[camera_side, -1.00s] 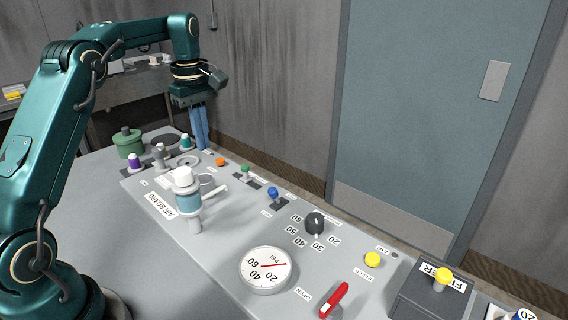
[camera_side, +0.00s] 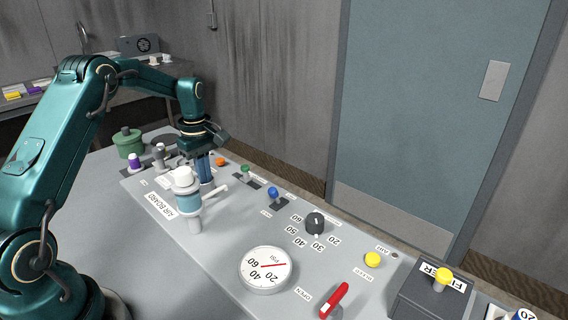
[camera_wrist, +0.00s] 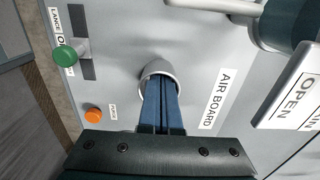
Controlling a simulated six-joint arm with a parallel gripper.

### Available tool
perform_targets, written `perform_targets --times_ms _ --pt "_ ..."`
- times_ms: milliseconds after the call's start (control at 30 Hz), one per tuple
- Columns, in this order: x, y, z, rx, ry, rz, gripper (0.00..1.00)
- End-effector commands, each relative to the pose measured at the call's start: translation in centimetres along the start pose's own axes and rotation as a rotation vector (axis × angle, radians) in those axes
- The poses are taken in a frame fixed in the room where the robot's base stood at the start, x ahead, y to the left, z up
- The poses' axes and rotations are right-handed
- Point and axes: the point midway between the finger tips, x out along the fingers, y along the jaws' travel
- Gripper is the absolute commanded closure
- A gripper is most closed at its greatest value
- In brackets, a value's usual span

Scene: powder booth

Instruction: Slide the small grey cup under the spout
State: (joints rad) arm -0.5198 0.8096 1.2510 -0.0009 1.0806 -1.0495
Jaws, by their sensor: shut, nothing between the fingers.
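The small grey cup (camera_wrist: 154,68) shows in the wrist view as a round rim on the panel. My gripper (camera_wrist: 161,85) is shut and empty, with its blue fingers reaching down over the cup's opening. The fingertips look to be at or inside the rim; how deep I cannot tell. In the side view my gripper (camera_side: 206,182) is low behind the blue-bodied unit, and the cup is mostly hidden there. The pale spout (camera_side: 217,190) sticks out to the right from that unit; it also shows at the top of the wrist view (camera_wrist: 205,4), apart from the cup.
An orange button (camera_side: 220,161), a green knob (camera_side: 245,169) and a blue knob (camera_side: 272,192) are nearby. A green pot (camera_side: 128,143) stands at the back left. A gauge (camera_side: 267,268) sits nearer the front.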

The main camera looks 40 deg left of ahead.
Motion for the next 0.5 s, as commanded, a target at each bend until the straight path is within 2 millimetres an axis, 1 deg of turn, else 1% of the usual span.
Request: perform_targets --times_ms 333,433,500 --pt "0.1 0.0 0.1 0.001 0.0 0.0 1.0" --pt "0.1 0.1 1.1 0.005 0.0 0.0 1.0" --pt "0.1 0.0 2.4 0.006 0.0 -0.002 1.0"
